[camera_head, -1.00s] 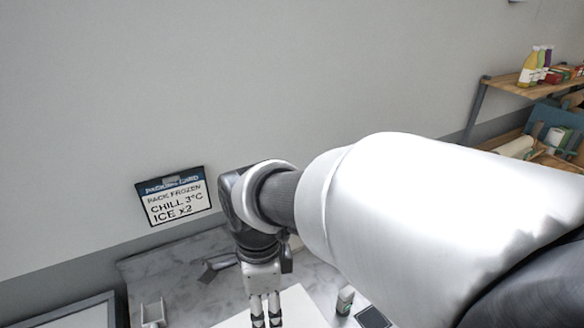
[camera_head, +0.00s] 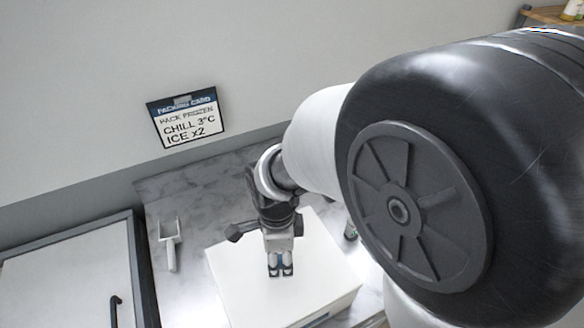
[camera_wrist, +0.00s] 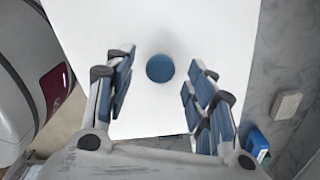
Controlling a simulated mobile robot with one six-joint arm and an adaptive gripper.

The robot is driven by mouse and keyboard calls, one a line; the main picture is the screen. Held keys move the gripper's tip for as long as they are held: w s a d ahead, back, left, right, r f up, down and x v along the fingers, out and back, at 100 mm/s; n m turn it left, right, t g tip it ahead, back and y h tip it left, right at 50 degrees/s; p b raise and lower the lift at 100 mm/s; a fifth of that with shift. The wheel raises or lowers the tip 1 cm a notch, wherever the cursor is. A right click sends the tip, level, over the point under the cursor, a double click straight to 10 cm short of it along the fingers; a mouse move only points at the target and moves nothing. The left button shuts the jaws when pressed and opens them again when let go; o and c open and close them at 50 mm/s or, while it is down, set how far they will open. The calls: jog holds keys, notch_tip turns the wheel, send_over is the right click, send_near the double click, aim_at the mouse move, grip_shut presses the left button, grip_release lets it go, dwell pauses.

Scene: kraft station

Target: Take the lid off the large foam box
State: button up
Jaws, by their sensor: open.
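The large foam box (camera_head: 342,301) stands on the marble counter, with its flat white lid (camera_head: 240,262) on top. The lid fills the middle of the wrist view (camera_wrist: 200,30), with a round blue knob (camera_wrist: 160,68) on it. My gripper (camera_head: 281,270) is above the lid, pointing down. In the wrist view my gripper (camera_wrist: 160,85) is open, its blue-padded fingers to either side of the knob. Nothing is between the fingers except the view of the knob; I cannot tell the height left above it. In the head view the knob is hidden by my gripper.
A dark-framed white chest with a black handle (camera_head: 115,308) is at the left. A packing card (camera_head: 188,118) hangs on the wall. My arm hides the right side.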

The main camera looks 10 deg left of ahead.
notch_tip(320, 180, down, 3)
jog(key=shift+r, duration=0.1)
jog(key=shift+c, duration=0.4)
jog(key=c, duration=1.1)
